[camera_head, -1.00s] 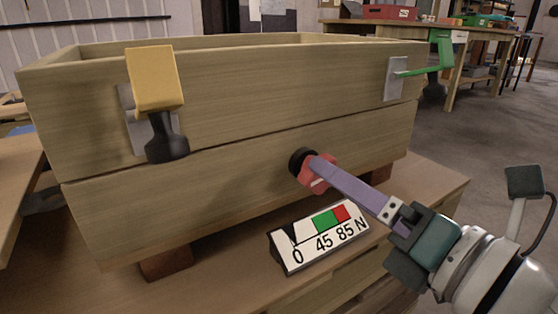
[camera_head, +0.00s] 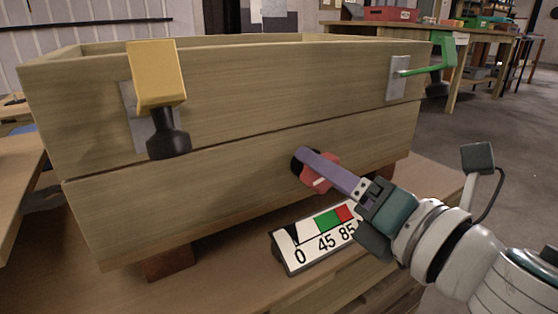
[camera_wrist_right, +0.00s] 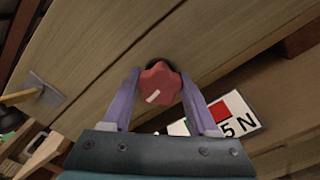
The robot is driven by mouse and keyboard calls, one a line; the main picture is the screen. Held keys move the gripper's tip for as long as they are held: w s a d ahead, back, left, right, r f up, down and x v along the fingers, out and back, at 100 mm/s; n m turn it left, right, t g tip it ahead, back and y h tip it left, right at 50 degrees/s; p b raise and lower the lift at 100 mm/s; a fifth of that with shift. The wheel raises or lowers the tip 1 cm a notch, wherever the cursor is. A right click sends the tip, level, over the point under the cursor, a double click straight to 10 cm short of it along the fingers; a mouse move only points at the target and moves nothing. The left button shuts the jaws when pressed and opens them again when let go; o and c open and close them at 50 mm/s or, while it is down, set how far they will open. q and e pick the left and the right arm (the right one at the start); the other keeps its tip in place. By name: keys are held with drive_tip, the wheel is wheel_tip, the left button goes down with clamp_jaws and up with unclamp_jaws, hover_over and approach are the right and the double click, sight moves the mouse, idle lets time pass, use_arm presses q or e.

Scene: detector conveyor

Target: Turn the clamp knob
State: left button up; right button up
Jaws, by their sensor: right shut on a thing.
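The red clamp knob (camera_head: 322,182), lobed with a white mark, is on the front of a wooden box (camera_head: 240,175). It also shows in the right wrist view (camera_wrist_right: 158,88), with its black mount behind it. My right gripper (camera_head: 310,163) has purple fingers, one on each side of the knob, and is shut on it. A tilted gauge plate (camera_head: 305,257) below reads 0, 45, 85 N, with green and red fields and a black pointer near 0. My arm hides part of its right end. My left gripper is not in view.
A yellow clamp lever (camera_head: 156,75) with a black handle sticks out at the box's left front. A green lever (camera_head: 440,58) is at its right corner. The box stands on blocks on a wooden bench (camera_head: 215,285). A table with bins stands at the back right.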

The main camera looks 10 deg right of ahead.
drive_tip(key=c, duration=0.7)
drive_tip(key=shift+m, duration=0.3)
drive_tip(key=m+p, duration=0.1)
drive_tip(key=m, duration=0.1)
drive_tip(key=shift+m, duration=0.4)
drive_tip(key=m+p, duration=0.1)
drive_tip(key=m, duration=0.3)
drive_tip(key=shift+m+p, duration=0.3)
drive_tip(key=shift+p, duration=0.1)
drive_tip(key=m+p, duration=0.2)
drive_tip(key=m, duration=0.3)
drive_tip(key=shift+f, duration=0.1)
drive_tip(key=shift+f+m+p, duration=0.1)
drive_tip(key=shift+m+p, duration=0.35)
drive_tip(key=shift+m, duration=1.35)
